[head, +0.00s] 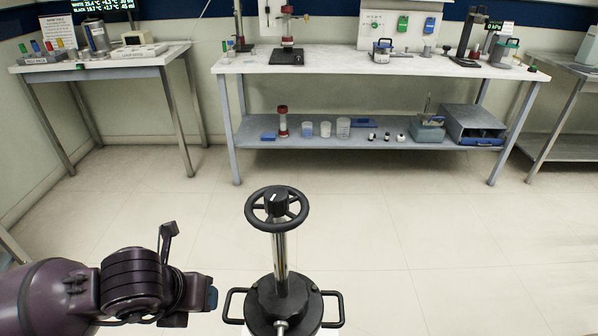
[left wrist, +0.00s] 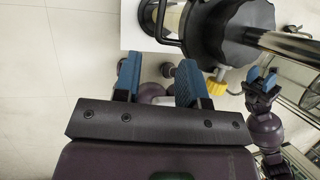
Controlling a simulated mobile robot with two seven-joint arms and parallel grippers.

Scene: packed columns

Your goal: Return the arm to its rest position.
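My left arm comes in from the left in the head view, with its left gripper (head: 208,297) low, to the left of a black-capped column (head: 283,300) and apart from it. In the left wrist view the left gripper (left wrist: 158,82) has its two blue fingers spread, with nothing held between them. A purple arm with blue fingers, my right gripper (left wrist: 262,86), shows at the right of that view.
The column carries a metal rod, a black handwheel (head: 277,207) and side handles close to my left gripper. A long bench (head: 330,62) with a lower shelf and a side table (head: 120,66) stand at the back. The floor between is clear.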

